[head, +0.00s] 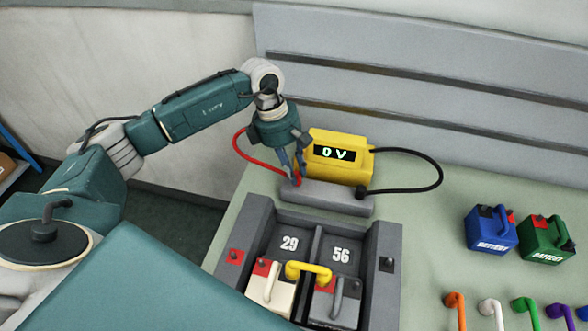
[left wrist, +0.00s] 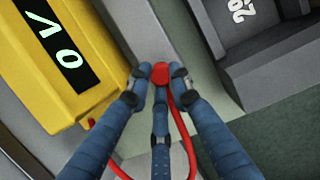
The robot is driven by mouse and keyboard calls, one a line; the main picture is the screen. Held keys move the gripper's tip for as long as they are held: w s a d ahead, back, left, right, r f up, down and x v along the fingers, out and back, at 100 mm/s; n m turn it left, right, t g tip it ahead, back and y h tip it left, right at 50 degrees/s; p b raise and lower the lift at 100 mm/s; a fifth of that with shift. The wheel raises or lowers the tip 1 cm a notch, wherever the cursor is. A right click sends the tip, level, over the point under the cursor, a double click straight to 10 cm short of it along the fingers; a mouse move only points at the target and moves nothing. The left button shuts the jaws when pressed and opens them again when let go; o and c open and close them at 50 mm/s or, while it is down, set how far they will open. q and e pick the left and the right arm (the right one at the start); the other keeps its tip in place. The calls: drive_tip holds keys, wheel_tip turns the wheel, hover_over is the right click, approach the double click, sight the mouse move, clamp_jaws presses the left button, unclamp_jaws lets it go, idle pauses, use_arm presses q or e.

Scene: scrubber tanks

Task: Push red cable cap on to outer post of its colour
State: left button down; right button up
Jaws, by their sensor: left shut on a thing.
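My left gripper (head: 293,180) points down at the left end of the grey ledge in front of the yellow meter. It is shut on the red cable cap (head: 298,182), which shows between the fingertips in the left wrist view (left wrist: 162,72). I cannot tell whether the cap touches the ledge. A red cable (head: 240,150) loops from the cap to the meter. The red outer post (head: 236,256) stands on the left rim of the grey battery tray (head: 254,222), in front of the gripper and to its left. My right gripper is not in view.
The yellow meter (head: 362,161) reads 0 V. Its black cable ends in a black cap (head: 361,194) on the ledge (head: 325,198). A black post (head: 387,265) is on the tray's right rim. A yellow link (head: 308,270) bridges the white and grey batteries. Blue and green batteries stand right.

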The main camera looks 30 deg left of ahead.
use_arm(q)
drive_tip(key=shift+r+p, duration=0.8)
drive_tip(key=shift+r, duration=1.45)
wheel_tip(320, 180, up, 3)
drive_tip(key=shift+r+m+g+p, duration=0.2)
drive_tip(key=shift+m+g+p, duration=0.1)
drive_tip(key=shift+m+p, duration=0.7)
drive_tip(key=shift+r+m+p, duration=0.3)
drive_tip(key=shift+r+p, duration=0.15)
drive_tip(key=shift+r, duration=0.2)
